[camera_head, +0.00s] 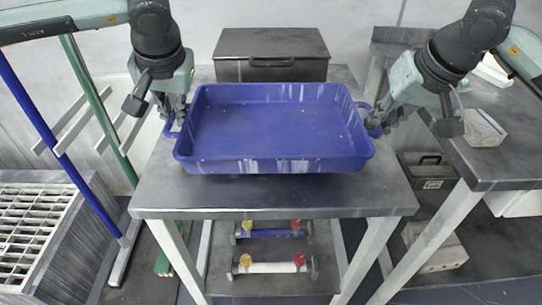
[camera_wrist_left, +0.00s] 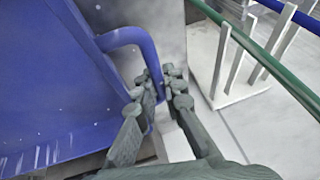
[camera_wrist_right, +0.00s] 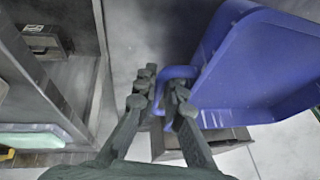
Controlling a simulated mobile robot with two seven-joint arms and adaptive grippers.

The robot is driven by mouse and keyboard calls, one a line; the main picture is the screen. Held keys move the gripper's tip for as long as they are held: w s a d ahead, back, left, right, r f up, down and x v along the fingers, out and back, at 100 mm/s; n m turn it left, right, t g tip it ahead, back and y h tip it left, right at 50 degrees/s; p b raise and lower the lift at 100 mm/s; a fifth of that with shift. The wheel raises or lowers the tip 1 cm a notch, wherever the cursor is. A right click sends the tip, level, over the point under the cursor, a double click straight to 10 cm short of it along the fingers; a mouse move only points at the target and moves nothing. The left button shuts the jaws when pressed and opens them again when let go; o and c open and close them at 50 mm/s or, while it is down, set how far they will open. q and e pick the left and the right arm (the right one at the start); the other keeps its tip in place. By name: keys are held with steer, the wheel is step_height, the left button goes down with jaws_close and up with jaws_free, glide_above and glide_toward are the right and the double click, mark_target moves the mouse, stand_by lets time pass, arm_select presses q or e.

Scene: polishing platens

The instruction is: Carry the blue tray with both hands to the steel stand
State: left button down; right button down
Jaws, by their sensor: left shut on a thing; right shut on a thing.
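The blue tray (camera_head: 275,165) is empty and looks level over the steel stand (camera_head: 270,198) in the head view. I cannot tell whether it touches the top or hangs just above it. My left gripper (camera_head: 176,122) is shut on the tray's left handle, which shows as a blue loop in the left wrist view (camera_wrist_left: 128,38). My right gripper (camera_head: 375,122) is shut on the right handle, also seen in the right wrist view (camera_wrist_right: 176,73). The tray hides part of the stand's top.
A dark lidded box (camera_head: 270,45) stands close behind the tray. Rollers with red and yellow ends (camera_head: 270,267) lie on the lower shelf. A second table (camera_head: 500,160) is at right. A blue pole (camera_head: 50,140), a green pole (camera_head: 105,120) and a grated bin (camera_head: 30,230) are at left.

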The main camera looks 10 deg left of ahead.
arm_select(q)
steer(key=shift+r, duration=0.1)
arm_select(e)
steer(key=shift+d, duration=0.15)
steer(key=shift+f, duration=0.1)
